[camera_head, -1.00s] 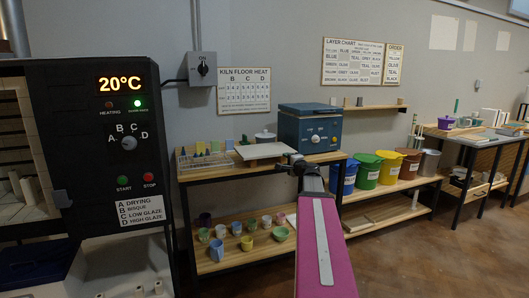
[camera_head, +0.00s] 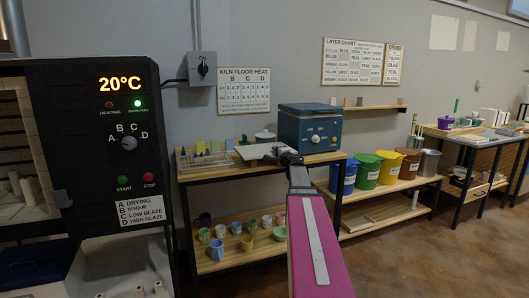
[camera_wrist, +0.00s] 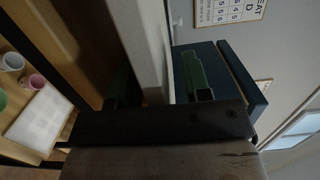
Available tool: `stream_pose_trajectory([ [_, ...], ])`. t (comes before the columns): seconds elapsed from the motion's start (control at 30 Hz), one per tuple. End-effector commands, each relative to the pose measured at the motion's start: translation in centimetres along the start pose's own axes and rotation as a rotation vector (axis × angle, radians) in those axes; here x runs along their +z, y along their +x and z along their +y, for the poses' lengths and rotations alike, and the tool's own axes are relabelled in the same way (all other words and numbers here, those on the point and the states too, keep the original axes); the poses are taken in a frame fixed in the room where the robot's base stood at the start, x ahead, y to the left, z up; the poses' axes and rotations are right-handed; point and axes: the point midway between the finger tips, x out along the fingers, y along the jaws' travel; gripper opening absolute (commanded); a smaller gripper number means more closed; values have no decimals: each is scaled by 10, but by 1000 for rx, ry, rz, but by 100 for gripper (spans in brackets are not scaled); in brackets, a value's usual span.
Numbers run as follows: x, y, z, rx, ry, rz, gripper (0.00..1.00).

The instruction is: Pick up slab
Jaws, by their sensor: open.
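A pale flat slab (camera_head: 252,152) lies level at the front of the wooden table's top, left of the blue box. My gripper (camera_head: 277,153) is at the slab's right end and hides part of it. In the wrist view the slab (camera_wrist: 144,38) shows edge-on as a pale band. It runs between the two green-padded fingers of my open gripper (camera_wrist: 157,88), one finger on each side. I cannot tell whether either finger touches it.
The blue box (camera_head: 309,127) with knobs stands close to the right of my gripper. Several cups and bowls (camera_head: 247,243) stand on the lower shelf. Lidded buckets (camera_head: 367,172) stand farther right. The kiln (camera_head: 110,160) is at the left.

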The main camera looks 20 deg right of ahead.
Motion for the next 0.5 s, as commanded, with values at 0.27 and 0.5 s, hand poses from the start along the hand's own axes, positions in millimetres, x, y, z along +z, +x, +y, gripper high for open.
stream_pose_trajectory([
  [0.27,0,2,0,0,0,0,31],
  [0.5,0,2,-1,-1,2,0,0],
])
